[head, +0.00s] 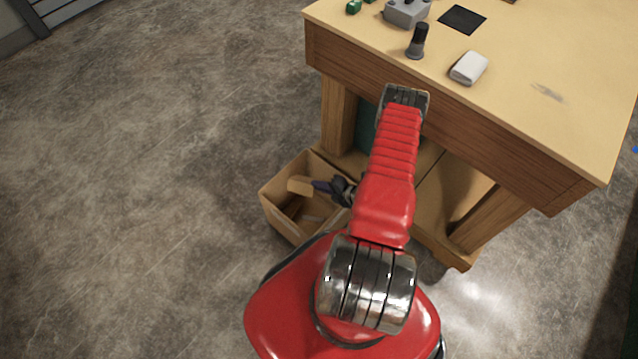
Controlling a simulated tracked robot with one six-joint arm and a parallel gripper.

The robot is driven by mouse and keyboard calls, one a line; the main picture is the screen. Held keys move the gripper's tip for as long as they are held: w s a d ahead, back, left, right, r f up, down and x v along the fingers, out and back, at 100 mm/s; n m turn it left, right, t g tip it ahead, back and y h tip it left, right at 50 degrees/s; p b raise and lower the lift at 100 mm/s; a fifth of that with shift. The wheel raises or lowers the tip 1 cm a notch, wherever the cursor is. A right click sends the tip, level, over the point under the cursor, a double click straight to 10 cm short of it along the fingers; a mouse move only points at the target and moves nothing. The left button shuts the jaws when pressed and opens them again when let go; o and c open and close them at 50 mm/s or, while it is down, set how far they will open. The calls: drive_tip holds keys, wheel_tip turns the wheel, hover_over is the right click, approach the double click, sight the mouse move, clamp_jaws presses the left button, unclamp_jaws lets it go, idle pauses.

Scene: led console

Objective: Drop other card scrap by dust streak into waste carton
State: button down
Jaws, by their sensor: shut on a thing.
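The waste carton (272,213) is an open tan box on the floor beside the workbench's left legs. My gripper (319,187) is over the carton's mouth, shut on a flat tan card scrap (299,186) at its tips. The scrap appears to be above the carton's inside, but its exact height cannot be told. Another small pale piece (312,218) shows low in the carton. The dust streak (548,92) is a grey smudge on the right part of the bench top, with no card beside it. My arm hides part of the carton's right side.
The wooden workbench (580,130) stands at the right. On it are a white rounded block (468,68), a dark upright knob-like piece (417,41), a grey box (407,12), a black square (462,19) and small green pieces (354,6). The floor at left is clear.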

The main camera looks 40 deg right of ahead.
drive_tip(key=shift+f, duration=1.35)
drive_tip(key=c, duration=1.8)
unclamp_jaws()
drive_tip(key=shift+o, duration=0.2)
drive_tip(key=v, duration=1.3)
drive_tip(key=shift+s, duration=0.35)
drive_tip(key=shift+d+r, duration=0.1)
drive_tip(key=shift+r, duration=0.05)
